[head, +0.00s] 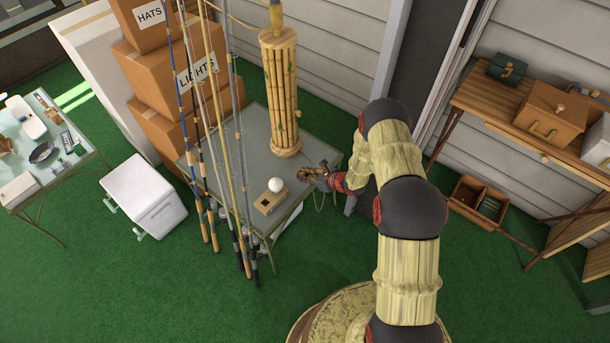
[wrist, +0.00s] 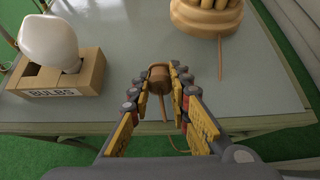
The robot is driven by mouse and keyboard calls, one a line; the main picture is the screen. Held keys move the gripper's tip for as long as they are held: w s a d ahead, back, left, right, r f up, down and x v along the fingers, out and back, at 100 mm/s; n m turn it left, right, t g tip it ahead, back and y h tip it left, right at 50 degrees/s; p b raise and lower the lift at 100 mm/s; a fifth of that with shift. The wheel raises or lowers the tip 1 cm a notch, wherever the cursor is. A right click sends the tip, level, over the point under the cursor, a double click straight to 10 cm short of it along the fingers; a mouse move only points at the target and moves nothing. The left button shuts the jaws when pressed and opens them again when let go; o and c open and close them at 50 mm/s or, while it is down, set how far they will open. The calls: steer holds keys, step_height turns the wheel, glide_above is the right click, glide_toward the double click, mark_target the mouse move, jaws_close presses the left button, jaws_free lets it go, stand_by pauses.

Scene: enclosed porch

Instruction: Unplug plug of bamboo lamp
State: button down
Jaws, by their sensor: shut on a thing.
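The bamboo lamp (head: 279,95) stands upright on the glass-topped table (head: 255,115). In the wrist view its round base (wrist: 205,18) shows at the top, with a short length of brown cord (wrist: 220,60) running from it across the tabletop. My gripper (head: 308,174) is low at the table's right front part. In the wrist view my gripper (wrist: 160,80) is shut on a small brown plug (wrist: 158,74), held between the fingertips. A thin cord trails from the plug toward the camera and past the table edge. I cannot tell whether the plug sits in a socket.
A wooden box marked BULBS (wrist: 55,92) with a white bulb (wrist: 48,40) stands left of my gripper. Several fishing rods (head: 207,120) lean at the table's left side. Stacked boxes (head: 165,70) and a white cooler (head: 145,195) are farther left. A wooden desk (head: 490,105) stands right.

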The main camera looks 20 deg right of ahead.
steer(key=c, duration=1.6)
jaws_free()
steer(key=shift+o, duration=1)
steer(key=o, duration=0.4)
steer(key=shift+o, duration=0.2)
steer(key=shift+s+r, duration=0.1)
steer(key=shift+r, duration=0.05)
steer(key=p+v, duration=0.3)
steer(key=v, duration=0.4)
steer(key=shift+s+d+r+p, duration=0.2)
steer(key=shift+s+d+p, duration=0.05)
steer(key=shift+p, duration=0.1)
